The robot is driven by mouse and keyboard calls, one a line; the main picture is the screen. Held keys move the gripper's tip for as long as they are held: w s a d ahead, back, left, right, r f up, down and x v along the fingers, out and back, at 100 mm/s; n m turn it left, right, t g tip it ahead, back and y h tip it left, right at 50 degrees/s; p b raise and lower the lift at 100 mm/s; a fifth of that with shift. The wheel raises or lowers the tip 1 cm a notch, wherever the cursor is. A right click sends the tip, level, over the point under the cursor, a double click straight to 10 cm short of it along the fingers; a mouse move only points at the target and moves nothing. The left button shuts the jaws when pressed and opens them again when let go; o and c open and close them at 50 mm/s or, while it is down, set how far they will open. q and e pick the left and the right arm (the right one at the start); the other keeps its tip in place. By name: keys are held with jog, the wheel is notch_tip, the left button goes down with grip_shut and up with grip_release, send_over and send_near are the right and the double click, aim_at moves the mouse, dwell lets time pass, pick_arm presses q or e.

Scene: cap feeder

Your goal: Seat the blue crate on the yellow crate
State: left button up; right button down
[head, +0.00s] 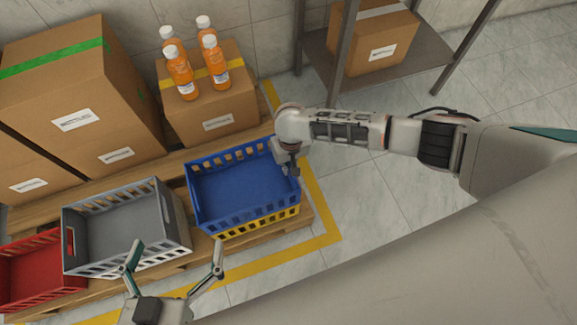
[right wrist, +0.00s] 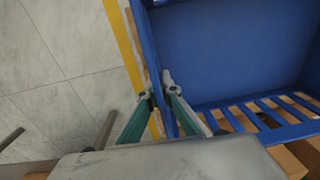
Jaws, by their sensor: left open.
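The blue crate (head: 238,182) is over the yellow crate (head: 262,222), level and roughly lined up with it; only the yellow crate's front side shows below. I cannot tell whether the two touch fully. My right gripper (head: 288,172) is at the blue crate's right wall. In the right wrist view the fingers (right wrist: 157,90) are closed on that wall of the blue crate (right wrist: 235,50), one finger inside and one outside. My left gripper (head: 175,258) is open and empty, in front of the grey and yellow crates.
A grey crate (head: 118,222) and a red crate (head: 38,272) stand left on the pallet (head: 308,212). A carton (head: 205,115) with orange bottles (head: 196,65) stands behind. A metal shelf (head: 400,62) is at the back right.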

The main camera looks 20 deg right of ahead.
pick_arm(q)
jog(key=shift+w+r, duration=0.1)
jog(key=shift+r, duration=0.2)
pick_arm(e)
jog(key=shift+w+a+f, duration=0.1)
jog(key=shift+a+f, duration=0.05)
dwell(0.3)
jog(key=c, duration=2.2)
grip_release()
jog(key=shift+s+d+f, duration=0.2)
notch_tip(320, 180, up, 12)
jog(key=shift+w+d+r, duration=0.1)
jog(key=shift+r, duration=0.05)
